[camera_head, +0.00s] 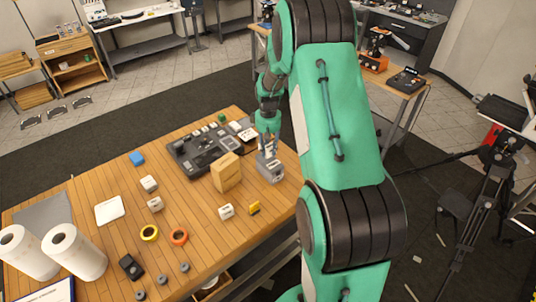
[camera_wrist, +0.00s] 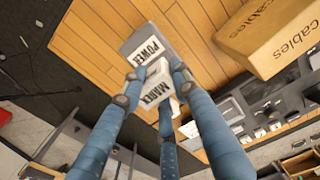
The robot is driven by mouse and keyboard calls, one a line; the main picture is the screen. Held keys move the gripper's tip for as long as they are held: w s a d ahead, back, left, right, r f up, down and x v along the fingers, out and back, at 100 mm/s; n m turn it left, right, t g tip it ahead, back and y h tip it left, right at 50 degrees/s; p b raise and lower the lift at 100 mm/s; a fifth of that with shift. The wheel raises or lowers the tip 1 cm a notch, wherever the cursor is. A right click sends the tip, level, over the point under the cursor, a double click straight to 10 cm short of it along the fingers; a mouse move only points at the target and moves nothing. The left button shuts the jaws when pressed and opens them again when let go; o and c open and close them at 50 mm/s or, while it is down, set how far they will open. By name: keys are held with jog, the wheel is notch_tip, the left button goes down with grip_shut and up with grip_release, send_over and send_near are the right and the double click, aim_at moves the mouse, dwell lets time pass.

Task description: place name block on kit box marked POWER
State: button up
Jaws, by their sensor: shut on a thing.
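The grey kit box marked POWER (camera_head: 271,172) stands on the wooden table, to the right of the cardboard box. In the wrist view, its POWER label (camera_wrist: 146,53) shows beyond the fingers. My gripper (camera_wrist: 153,85) is shut on a white name block (camera_wrist: 155,88) whose dark lettering seems to begin with "MAR". In the head view, my gripper (camera_head: 268,144) points down right above the kit box, and the block is hard to make out there. The block overlaps the near part of the box in the wrist view. I cannot tell whether they touch.
The cardboard box marked cables (camera_head: 226,173) stands close beside the kit box. A dark grey equipment panel (camera_head: 200,150) lies behind it. Other white blocks (camera_head: 226,211), a yellow item (camera_head: 254,208), tape rings (camera_head: 179,237) and paper rolls (camera_head: 75,252) are on the table.

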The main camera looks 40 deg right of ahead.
aim_at(268, 154)
jog(key=shift+w+d, duration=0.1)
jog(key=shift+w, duration=0.05)
jog(key=shift+f, duration=1.75)
jog(key=shift+f, duration=0.15)
jog(key=o, duration=1.1)
jog(key=shift+o, duration=0.2)
notch_tip(268, 154, up, 12)
jog(key=shift+r, duration=0.15)
